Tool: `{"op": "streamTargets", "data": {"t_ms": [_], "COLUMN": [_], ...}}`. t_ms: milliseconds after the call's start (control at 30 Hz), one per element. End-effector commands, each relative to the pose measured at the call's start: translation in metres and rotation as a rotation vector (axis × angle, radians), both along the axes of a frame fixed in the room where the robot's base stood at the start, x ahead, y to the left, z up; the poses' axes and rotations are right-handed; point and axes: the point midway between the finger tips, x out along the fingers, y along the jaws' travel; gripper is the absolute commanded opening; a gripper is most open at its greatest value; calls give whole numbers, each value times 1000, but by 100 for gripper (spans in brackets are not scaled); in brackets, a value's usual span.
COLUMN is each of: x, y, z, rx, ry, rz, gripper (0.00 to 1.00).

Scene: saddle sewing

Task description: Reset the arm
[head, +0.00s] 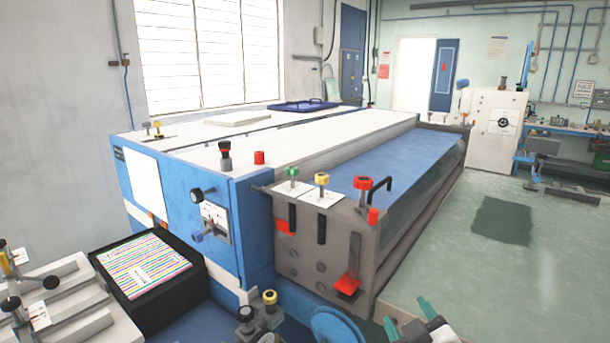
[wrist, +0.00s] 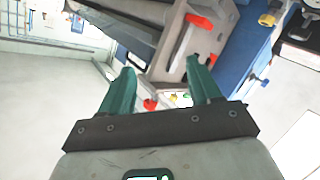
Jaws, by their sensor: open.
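My gripper (head: 408,325) shows at the bottom of the head view, low and right of centre, with its two green fingertips apart. In the wrist view my gripper (wrist: 161,85) has both green fingers spread with nothing held between them. The gripper is in front of the near end of the blue and grey machine and clear of it as far as I can tell. Most of the arm is outside the head view.
The large machine (head: 200,205) fills the middle, with red, yellow and green knobs on its near end. A black box with striped sheets (head: 150,265) stands at the left. Open green floor (head: 555,235) lies to the right. A white cabinet (head: 492,130) stands at the back.

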Motion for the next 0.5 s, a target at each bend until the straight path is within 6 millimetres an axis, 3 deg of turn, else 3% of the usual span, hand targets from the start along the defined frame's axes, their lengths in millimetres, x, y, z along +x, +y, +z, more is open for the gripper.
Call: {"op": "streamTargets", "data": {"t_ms": [33, 200, 267, 400, 500], "x": [-18, -89, -119, -198, -254], "y": [-10, -41, -50, -67, -77], "z": [-32, -122, -149, -202, -227], "rx": [45, 188, 232, 323, 373], "ry": [95, 398, 503, 747, 905], "rz": [-30, -146, -190, -299, -377], "gripper": [63, 63, 63, 63, 63]}}
